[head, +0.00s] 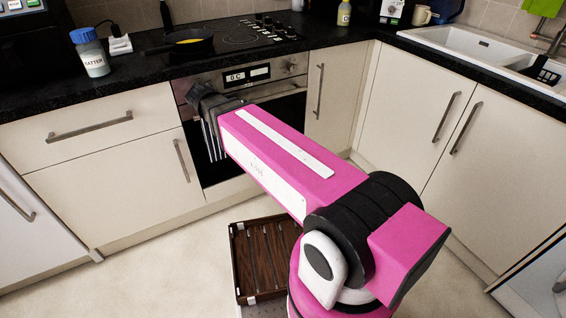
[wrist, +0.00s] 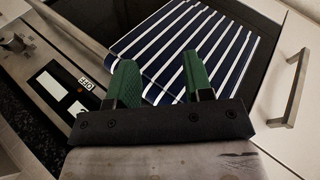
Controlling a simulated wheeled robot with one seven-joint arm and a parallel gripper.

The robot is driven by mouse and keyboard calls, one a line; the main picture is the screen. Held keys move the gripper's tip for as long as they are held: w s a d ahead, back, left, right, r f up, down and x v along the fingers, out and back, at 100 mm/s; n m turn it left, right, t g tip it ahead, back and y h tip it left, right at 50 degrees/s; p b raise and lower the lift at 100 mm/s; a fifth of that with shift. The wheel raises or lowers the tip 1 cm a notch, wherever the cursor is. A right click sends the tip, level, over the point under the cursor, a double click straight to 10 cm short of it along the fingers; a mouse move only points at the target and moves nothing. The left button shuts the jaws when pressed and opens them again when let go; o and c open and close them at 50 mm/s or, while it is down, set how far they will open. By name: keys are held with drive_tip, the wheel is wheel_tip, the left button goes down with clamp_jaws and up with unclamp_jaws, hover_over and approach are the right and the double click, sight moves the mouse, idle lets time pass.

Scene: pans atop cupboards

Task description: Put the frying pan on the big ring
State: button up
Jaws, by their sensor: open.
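A black frying pan (head: 188,41) stands on the hob at the back, with something yellow in it. Its dark handle appears to point left. The black hob (head: 240,34) has ring outlines to the right of the pan; which one is the big ring I cannot tell. My gripper (wrist: 158,82) has two green fingers, apart and with nothing between them. It is in front of the oven, below the counter edge, over a blue and white striped towel (wrist: 205,50). The pan is not in the wrist view. In the head view my arm hides the gripper's fingers.
The oven front (head: 250,82) with knobs and a display is close to my gripper. A blue-lidded batter jar (head: 92,55) and a white object (head: 120,45) stand left of the pan. A dark slatted crate (head: 262,255) is on the floor. A sink (head: 480,50) is at right.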

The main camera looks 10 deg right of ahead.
drive_tip(key=s+d+f+m+g+y, duration=0.2)
drive_tip(key=s+d+f, duration=0.3)
drive_tip(key=d+f, duration=0.3)
drive_tip(key=s+d+f+m+g+y, duration=0.3)
drive_tip(key=s+d+f+m, duration=0.2)
drive_tip(key=d+f, duration=0.3)
drive_tip(key=shift+s+d+y, duration=0.4)
drive_tip(key=shift+s+d, duration=0.4)
drive_tip(key=shift+d, duration=0.2)
idle(0.6)
